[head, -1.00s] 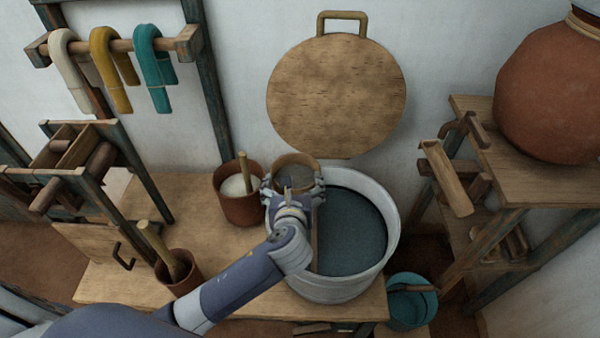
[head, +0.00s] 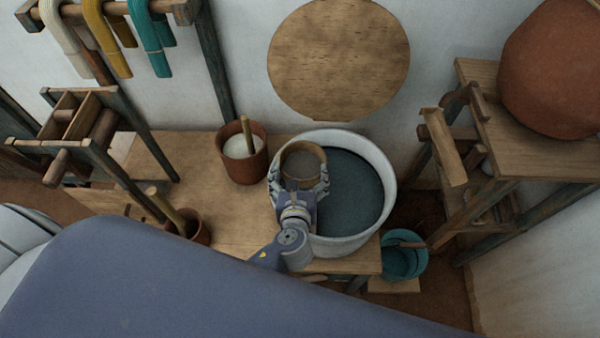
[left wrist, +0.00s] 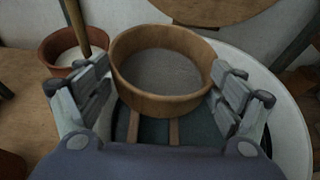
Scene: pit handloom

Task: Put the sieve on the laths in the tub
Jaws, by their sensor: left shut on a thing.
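The sieve (head: 303,163), a round wooden hoop with grey mesh, is held upright at the left part of the tub. My left gripper (head: 302,180) is shut on it, one finger at each side of the hoop. The sieve also shows in the left wrist view (left wrist: 163,75) between the fingers (left wrist: 160,88). The tub (head: 388,212) is wide and whitish with dark blue-grey contents. Two brown laths (left wrist: 174,131) show inside the tub below the sieve's near edge; the rest of them is hidden. Whether the sieve touches them I cannot tell. My right gripper is out of view.
A reddish pot (head: 238,165) of white stuff with a stick stands just left of the tub on the wooden bench (head: 150,150). A smaller brown pot (head: 192,226) is further left. A teal bucket (head: 403,262) stands right of the tub. A round board (head: 338,62) hangs behind.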

